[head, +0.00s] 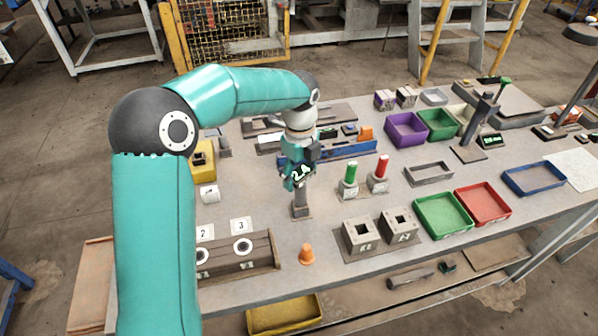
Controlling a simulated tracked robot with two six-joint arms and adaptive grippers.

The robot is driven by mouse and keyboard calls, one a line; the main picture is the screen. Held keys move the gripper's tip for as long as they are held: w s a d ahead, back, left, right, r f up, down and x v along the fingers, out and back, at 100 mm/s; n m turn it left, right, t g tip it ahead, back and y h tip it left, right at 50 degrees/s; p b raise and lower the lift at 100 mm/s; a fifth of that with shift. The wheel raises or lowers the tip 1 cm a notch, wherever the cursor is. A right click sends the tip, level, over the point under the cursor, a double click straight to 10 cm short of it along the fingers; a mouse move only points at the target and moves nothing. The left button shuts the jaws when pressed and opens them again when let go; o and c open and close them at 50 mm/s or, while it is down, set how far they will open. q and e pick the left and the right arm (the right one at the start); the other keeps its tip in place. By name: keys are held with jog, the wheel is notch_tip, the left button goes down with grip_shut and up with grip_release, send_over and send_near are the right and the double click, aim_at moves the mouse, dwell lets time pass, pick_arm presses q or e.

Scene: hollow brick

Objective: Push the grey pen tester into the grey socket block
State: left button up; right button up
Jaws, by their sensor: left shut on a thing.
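My left gripper (297,181) points down over the middle of the bench and is shut on the grey pen tester (302,194), of which only a short part shows below the fingers. The grey socket block (301,211) stands on the bench directly below. The tester's lower end is at or just over the top of the block; I cannot tell how deep it sits. My right gripper is not in view.
A numbered box (240,262) is front left. Green (443,230) and red (483,217) trays lie right.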

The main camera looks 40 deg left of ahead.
pick_arm(q)
jog(key=shift+f, duration=0.25)
jog(key=o, duration=1.1)
jog(key=shift+o, duration=0.2)
notch_tip(320, 180, up, 12)
jog(key=shift+f, duration=0.1)
